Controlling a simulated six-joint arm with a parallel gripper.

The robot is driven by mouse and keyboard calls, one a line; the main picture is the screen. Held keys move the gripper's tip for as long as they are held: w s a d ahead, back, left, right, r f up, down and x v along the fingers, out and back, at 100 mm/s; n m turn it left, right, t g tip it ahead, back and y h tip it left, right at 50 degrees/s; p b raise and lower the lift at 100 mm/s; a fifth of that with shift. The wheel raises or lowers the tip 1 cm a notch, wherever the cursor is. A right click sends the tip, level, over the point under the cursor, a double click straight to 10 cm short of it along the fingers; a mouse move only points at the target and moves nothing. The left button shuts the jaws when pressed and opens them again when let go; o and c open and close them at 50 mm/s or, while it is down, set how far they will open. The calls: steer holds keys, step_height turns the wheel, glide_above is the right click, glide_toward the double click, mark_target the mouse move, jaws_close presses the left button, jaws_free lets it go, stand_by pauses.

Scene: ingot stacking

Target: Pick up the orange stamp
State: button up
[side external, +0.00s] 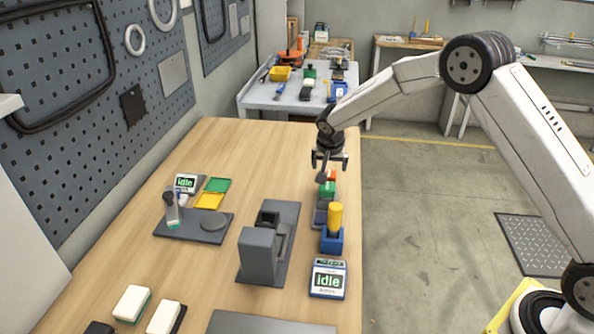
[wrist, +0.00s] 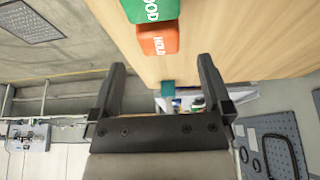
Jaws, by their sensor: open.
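The orange stamp (wrist: 158,41), with white lettering that seems to read HOLD, is just beyond my fingertips in the wrist view. In the side view only a small part of the orange stamp (side external: 331,175) shows below my gripper (side external: 329,163). My gripper is open and empty, and in the wrist view its two fingers (wrist: 161,72) stand apart on either side of the stamp's line. The green stamp (wrist: 150,9) sits right beside the orange one, and it also shows in the side view (side external: 327,189).
A blue holder (side external: 332,240) with a yellow cylinder (side external: 335,216) stands nearer the camera, by an idle display (side external: 328,281). A grey press-like fixture (side external: 258,253) is to the left. The wooden table (side external: 255,150) is clear left of my gripper.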

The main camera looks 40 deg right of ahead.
steer(key=shift+x, duration=2.55)
jaws_close()
steer(key=shift+r, duration=0.1)
steer(key=shift+r, duration=4.95)
